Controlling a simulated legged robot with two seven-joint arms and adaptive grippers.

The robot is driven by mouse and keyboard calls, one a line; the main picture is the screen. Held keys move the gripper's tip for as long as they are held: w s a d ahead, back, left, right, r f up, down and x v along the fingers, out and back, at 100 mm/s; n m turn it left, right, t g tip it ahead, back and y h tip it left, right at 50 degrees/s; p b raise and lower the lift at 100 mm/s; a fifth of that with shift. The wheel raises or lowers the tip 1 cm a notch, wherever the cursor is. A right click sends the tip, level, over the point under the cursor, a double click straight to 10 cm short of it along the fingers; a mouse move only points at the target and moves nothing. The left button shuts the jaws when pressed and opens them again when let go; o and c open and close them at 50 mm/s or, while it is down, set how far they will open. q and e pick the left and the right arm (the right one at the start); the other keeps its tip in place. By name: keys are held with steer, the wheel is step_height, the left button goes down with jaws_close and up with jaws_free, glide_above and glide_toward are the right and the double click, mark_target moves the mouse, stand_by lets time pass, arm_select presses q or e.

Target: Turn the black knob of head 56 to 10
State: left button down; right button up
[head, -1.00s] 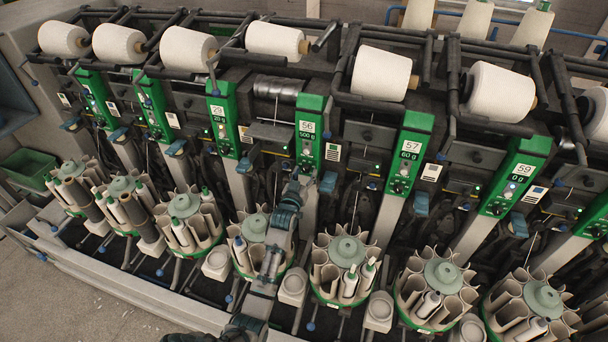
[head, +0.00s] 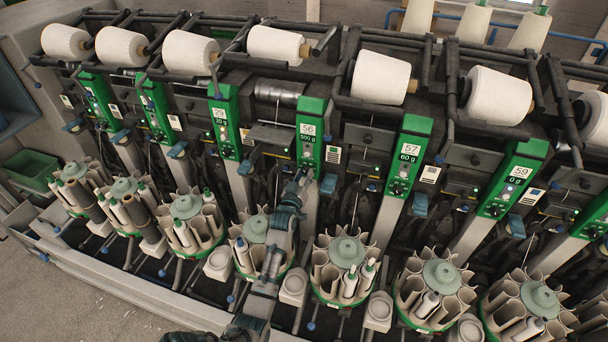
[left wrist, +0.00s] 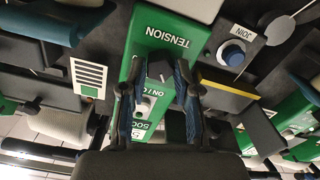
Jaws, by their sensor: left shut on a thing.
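The green panel of head 56 (head: 310,140) is in the middle of the head view, with labels reading 56 and 500 g. My left gripper (head: 303,178) is at the lower part of this panel and hides its knob there. In the left wrist view the black knob (left wrist: 160,69) sits below the upside-down word TENSION on the green panel (left wrist: 146,66). The two fingers of my left gripper (left wrist: 160,84) are on either side of the knob, shut on it. The knob's scale and pointer are too small to read. My right gripper is not in view.
A blue JOIN button (left wrist: 233,54) is close by the knob. Bobbin magazines (head: 343,268) stand below, and white yarn cones (head: 381,75) lie above.

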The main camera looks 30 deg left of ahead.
arm_select(q)
steer(key=n+p, duration=0.2)
steer(key=n, duration=0.1)
steer(key=shift+r+n, duration=0.1)
steer(key=shift+n, duration=0.2)
steer(key=shift+n+p, duration=0.55)
steer(key=shift+n, duration=0.55)
steer(key=shift+n+p, duration=0.3)
steer(key=shift+n, duration=0.6)
steer(key=shift+f+n, duration=0.2)
steer(key=shift+n, duration=0.1)
steer(key=c, duration=1.1)
jaws_free()
steer(key=shift+o, duration=1.3)
steer(key=shift+w+a, duration=0.1)
